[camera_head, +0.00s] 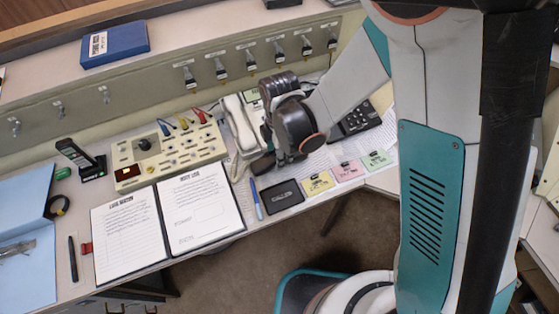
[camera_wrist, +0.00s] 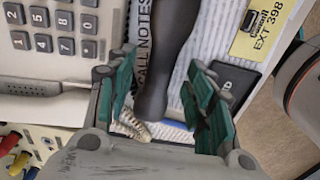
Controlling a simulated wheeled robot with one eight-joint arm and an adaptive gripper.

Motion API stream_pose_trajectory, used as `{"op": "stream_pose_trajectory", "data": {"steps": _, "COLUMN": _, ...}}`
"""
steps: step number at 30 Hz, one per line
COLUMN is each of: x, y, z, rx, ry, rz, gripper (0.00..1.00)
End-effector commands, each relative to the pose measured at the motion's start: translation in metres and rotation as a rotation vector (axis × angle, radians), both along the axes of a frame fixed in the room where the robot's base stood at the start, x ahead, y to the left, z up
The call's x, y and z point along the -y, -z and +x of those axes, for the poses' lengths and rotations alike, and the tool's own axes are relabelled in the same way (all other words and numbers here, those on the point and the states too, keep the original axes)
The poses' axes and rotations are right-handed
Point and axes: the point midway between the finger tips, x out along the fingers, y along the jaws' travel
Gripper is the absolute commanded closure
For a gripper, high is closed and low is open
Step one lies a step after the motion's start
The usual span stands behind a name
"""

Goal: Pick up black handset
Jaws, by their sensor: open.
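The black handset (camera_wrist: 160,55) shows in the wrist view as a long dark bar lying over printed note sheets. A coiled cord end (camera_wrist: 132,124) shows near its lower end. My gripper (camera_wrist: 163,100) is open, with one finger on each side of the handset; whether either finger touches it I cannot tell. In the head view, my arm's end (camera_head: 297,128) hangs over the desk and hides most of the handset; a dark rounded end (camera_head: 262,166) shows beside it.
A pale keypad phone (camera_wrist: 55,45) is close left in the wrist view. A dark pad (camera_wrist: 238,82) and yellow card (camera_wrist: 262,28) lie right.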

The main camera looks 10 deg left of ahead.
Motion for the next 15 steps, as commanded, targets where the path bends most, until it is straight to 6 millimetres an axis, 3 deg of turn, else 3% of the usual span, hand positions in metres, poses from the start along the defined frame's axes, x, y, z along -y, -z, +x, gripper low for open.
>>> {"op": "stream_pose_trajectory", "data": {"steps": 1, "x": 0.000, "y": 0.012, "z": 0.000, "rx": 0.000, "ry": 0.000, "rz": 0.000, "gripper": 0.52}}
{"op": "stream_pose_trajectory", "data": {"steps": 4, "x": 0.000, "y": 0.022, "z": 0.000, "rx": 0.000, "ry": 0.000, "rz": 0.000, "gripper": 0.52}}
{"op": "stream_pose_trajectory", "data": {"steps": 11, "x": 0.000, "y": 0.023, "z": 0.000, "rx": 0.000, "ry": 0.000, "rz": 0.000, "gripper": 0.52}}
{"op": "stream_pose_trajectory", "data": {"steps": 15, "x": 0.000, "y": 0.023, "z": 0.000, "rx": 0.000, "ry": 0.000, "rz": 0.000, "gripper": 0.79}}
